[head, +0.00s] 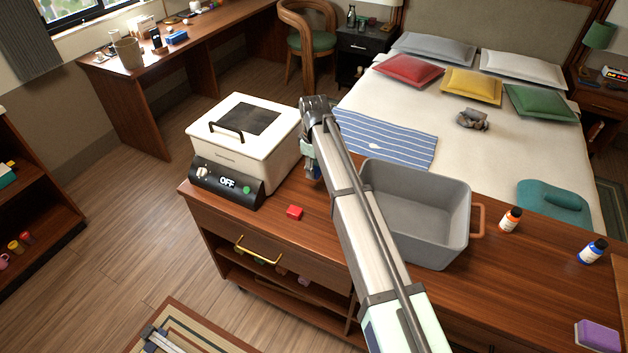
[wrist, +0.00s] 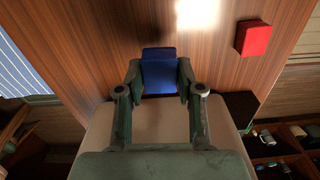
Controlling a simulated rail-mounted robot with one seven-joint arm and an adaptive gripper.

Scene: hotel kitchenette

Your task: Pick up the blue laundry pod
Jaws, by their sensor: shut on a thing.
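The blue laundry pod (wrist: 159,69) is a small blue block between the two fingers of my gripper (wrist: 160,83) in the wrist view. The fingers touch it on both sides, and my gripper is shut on it. In the head view my gripper (head: 311,165) points down over the wooden counter (head: 262,240), between the white appliance and the grey bin. The pod is not clearly seen there, and I cannot tell whether it touches the counter. A red block (head: 294,212) lies on the counter nearby; it also shows in the wrist view (wrist: 254,38).
A white lidded appliance (head: 222,128) with an "OFF" display stands left of my gripper. A grey bin (head: 428,243) with a brown handle stands to the right. Two small bottles, orange (head: 510,220) and blue (head: 592,251), and a purple sponge-like block (head: 598,336) are further right.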

